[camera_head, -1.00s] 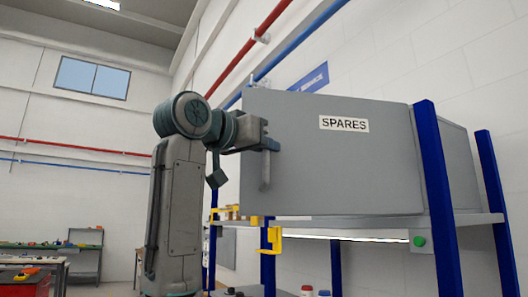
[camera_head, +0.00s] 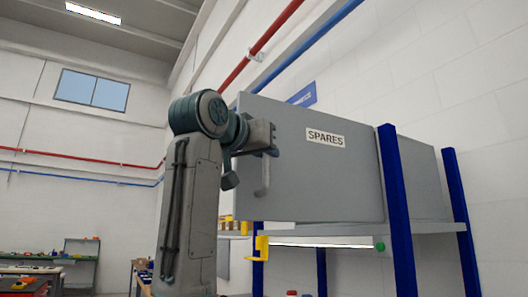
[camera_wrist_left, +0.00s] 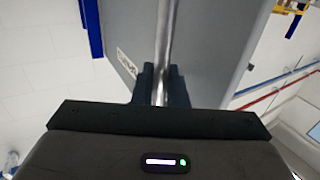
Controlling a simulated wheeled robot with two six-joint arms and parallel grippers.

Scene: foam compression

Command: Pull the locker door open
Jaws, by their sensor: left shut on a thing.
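The grey locker door (camera_head: 310,175) bears a white SPARES label (camera_head: 325,138) and faces me at a slant. Its upright metal handle (camera_head: 263,178) is near its left edge. My left gripper (camera_head: 270,152) is at the handle's upper part. In the left wrist view the dark fingers (camera_wrist_left: 161,85) stand on either side of the bright handle bar (camera_wrist_left: 166,35), shut on it. The door's free edge is right of the bar there. The locker's inside is hidden in both views. My right gripper is not in view.
Blue posts (camera_head: 397,210) and a grey shelf (camera_head: 425,227) carry the locker. A yellow bracket (camera_head: 261,247) hangs below the door's left part.

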